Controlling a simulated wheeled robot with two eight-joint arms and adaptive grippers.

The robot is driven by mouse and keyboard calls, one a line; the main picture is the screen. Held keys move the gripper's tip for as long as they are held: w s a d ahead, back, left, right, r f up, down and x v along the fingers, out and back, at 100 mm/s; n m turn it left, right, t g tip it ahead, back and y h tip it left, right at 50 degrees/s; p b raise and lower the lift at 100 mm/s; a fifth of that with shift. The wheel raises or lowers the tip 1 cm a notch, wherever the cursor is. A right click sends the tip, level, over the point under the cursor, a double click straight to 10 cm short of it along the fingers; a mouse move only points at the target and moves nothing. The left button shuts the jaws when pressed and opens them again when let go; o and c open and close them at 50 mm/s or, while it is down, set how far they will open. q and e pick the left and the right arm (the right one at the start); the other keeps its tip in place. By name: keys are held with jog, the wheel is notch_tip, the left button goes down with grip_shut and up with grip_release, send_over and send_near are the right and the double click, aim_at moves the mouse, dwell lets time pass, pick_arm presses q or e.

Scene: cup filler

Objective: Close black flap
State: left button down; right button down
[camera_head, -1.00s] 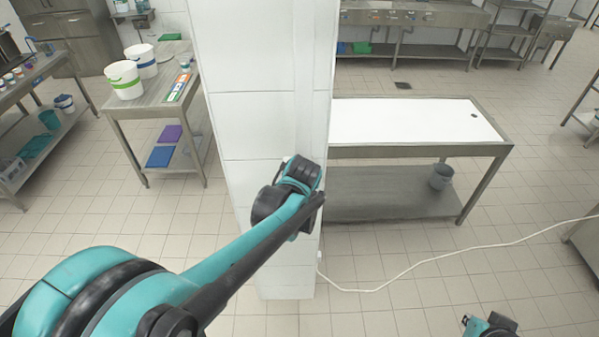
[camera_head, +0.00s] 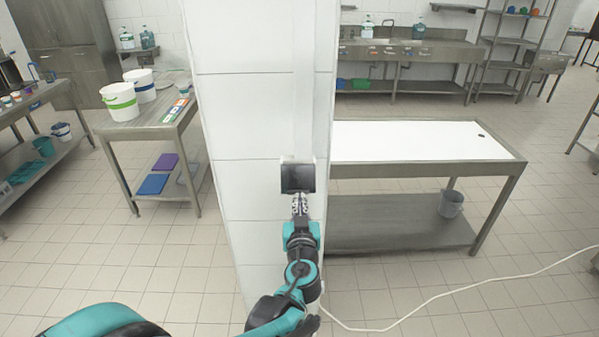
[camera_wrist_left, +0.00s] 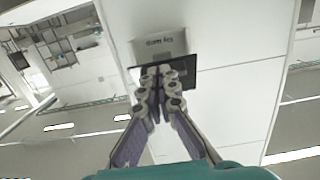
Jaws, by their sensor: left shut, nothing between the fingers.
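The black flap (camera_head: 298,177) is a dark square panel on a small box on the white tiled pillar. In the left wrist view the flap (camera_wrist_left: 192,73) is partly hidden behind my fingers, below a grey plate (camera_wrist_left: 163,46) with lettering that looks upside down. My left gripper (camera_head: 299,197) is shut and empty, pointing up at the flap's lower edge. In the left wrist view the fingertips (camera_wrist_left: 161,69) overlap the flap; I cannot tell whether they touch it. My right gripper is not in view.
The white pillar (camera_head: 257,120) stands straight ahead. A steel table with a white top (camera_head: 410,140) is to its right. A table with white buckets (camera_head: 121,101) is to its left. A white cable (camera_head: 450,293) crosses the floor at the right.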

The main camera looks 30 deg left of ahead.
pick_arm(q)
jog(key=shift+w+a+f+b, duration=0.45)
jog(key=shift+w+f+b, duration=0.2)
jog(key=shift+f+b, duration=0.15)
jog(key=shift+w+a+f+b, duration=0.4)
jog(key=shift+w+f+b, duration=0.25)
jog(key=shift+b, duration=0.1)
